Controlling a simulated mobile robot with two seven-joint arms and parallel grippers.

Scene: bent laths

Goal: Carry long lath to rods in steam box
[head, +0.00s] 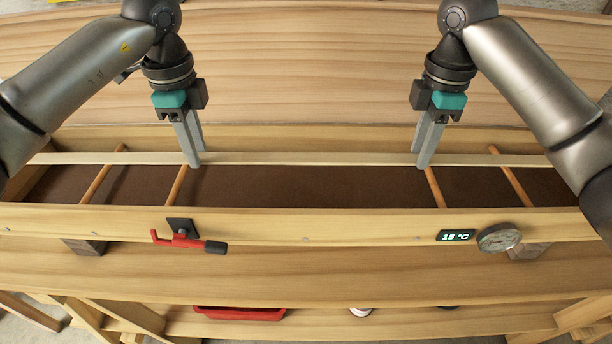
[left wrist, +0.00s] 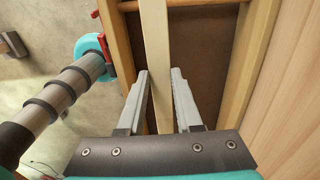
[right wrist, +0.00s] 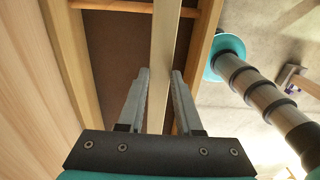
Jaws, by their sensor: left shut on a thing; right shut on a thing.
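The long lath (head: 310,158) is a pale, straight strip that runs left to right over the open steam box (head: 300,222). Several orange-brown rods cross the box, among them a left one (head: 177,186) and a right one (head: 434,188). My left gripper (head: 195,162) is shut on the lath left of its middle; the lath (left wrist: 158,60) passes between its fingers. My right gripper (head: 423,163) is shut on the lath right of its middle; the lath (right wrist: 164,60) runs between its fingers. I cannot tell whether the lath touches the rods.
A wide wooden panel (head: 310,65) stands behind the box. The front wall carries a red handle (head: 178,240), a display (head: 456,236) reading 15 °C and a round gauge (head: 499,237). A red tray (head: 240,312) sits lower in front. The dark box floor (head: 300,187) is clear between the middle rods.

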